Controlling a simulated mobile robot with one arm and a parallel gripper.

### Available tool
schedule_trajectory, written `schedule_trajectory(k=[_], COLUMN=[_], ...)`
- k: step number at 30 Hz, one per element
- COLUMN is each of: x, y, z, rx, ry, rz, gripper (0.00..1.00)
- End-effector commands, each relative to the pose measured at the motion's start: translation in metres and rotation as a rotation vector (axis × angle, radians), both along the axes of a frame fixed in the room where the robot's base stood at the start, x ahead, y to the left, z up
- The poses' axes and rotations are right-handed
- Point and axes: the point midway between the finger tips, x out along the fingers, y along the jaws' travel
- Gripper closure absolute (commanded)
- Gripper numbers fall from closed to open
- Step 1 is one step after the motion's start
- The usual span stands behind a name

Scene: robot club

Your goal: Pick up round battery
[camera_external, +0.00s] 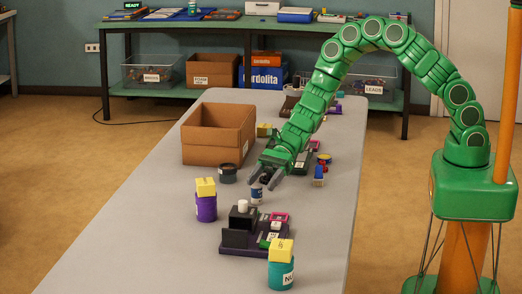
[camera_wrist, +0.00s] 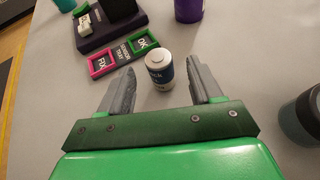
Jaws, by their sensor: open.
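The round battery, a small white and blue cylinder (camera_wrist: 159,72), stands upright on the table. In the external view the battery (camera_external: 256,194) is just below my fingertips. My gripper (camera_external: 262,184) is open and empty, pointing down toward it. In the wrist view my gripper (camera_wrist: 160,66) shows its two grey fingers apart, with the battery between the tips in the picture. I see no finger touching it. I cannot tell how far the tips are above it.
A dark tray with pink and green labelled pads (camera_wrist: 122,50) lies close to the battery. A dark round tub (camera_external: 227,173), a purple canister (camera_external: 206,208) and a teal canister (camera_external: 281,275) stand nearby. A cardboard box (camera_external: 212,153) is behind. The table's left side is clear.

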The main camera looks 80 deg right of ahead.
Motion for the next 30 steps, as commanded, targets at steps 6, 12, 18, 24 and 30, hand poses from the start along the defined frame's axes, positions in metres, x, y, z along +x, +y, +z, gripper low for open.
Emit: schedule_trajectory(k=[6, 12, 18, 24, 30], x=[0.004, 0.009, 0.018, 0.021, 0.02], y=[0.013, 0.028, 0.045, 0.051, 0.051], z=[-0.007, -0.022, -0.031, -0.033, -0.033], rx=[0.0, -0.002, -0.002, -0.001, -0.001], ry=[0.002, 0.003, -0.001, 0.0, 0.0], rz=[0.001, 0.003, 0.002, 0.0, 0.0], gripper=[0.36, 0.36, 0.36, 0.36, 0.37])
